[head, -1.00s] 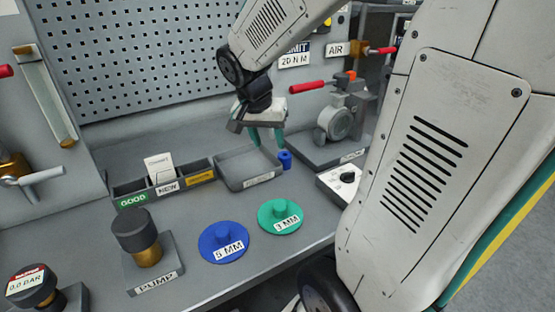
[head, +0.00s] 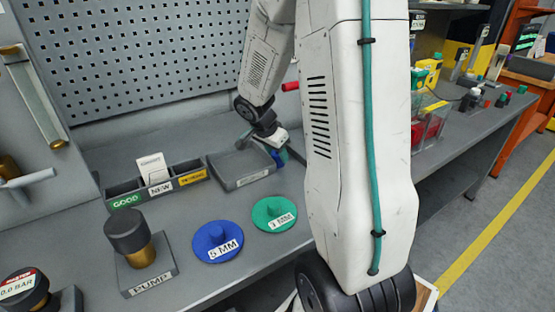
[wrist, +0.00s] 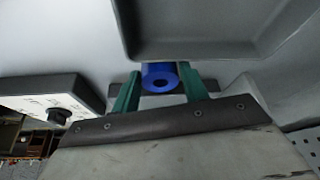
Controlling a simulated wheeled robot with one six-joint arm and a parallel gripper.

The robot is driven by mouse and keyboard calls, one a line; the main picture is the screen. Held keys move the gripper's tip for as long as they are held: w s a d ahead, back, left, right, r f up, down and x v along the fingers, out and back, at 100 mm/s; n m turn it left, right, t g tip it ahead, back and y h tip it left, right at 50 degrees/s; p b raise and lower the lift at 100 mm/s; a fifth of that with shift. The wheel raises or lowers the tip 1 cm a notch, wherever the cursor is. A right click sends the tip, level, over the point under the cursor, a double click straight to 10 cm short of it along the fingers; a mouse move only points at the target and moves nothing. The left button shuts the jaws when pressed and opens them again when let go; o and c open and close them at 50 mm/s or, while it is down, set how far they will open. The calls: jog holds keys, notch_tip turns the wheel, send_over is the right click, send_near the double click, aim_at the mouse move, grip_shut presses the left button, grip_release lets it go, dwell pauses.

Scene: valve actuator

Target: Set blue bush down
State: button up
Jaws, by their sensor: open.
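The blue bush (wrist: 160,77) is a short blue cylinder with a round hole in its end. In the wrist view it sits between the two green fingers of my open gripper (wrist: 158,72), with a narrow gap visible on its left. My arm hides much of that spot, and contact with the bench is hard to see.
A bin with GOOD and NEW labels (head: 125,201) stands left of the tray. The blue 5 MM disc (head: 217,241), the green disc (head: 274,214) and the PUMP knob (head: 128,230) are nearer the front.

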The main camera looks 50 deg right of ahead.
jog(key=shift+x, duration=0.85)
jog(key=c, duration=0.8)
jog(key=shift+o, duration=0.2)
jog(key=shift+r, duration=0.15)
notch_tip(320, 180, up, 28)
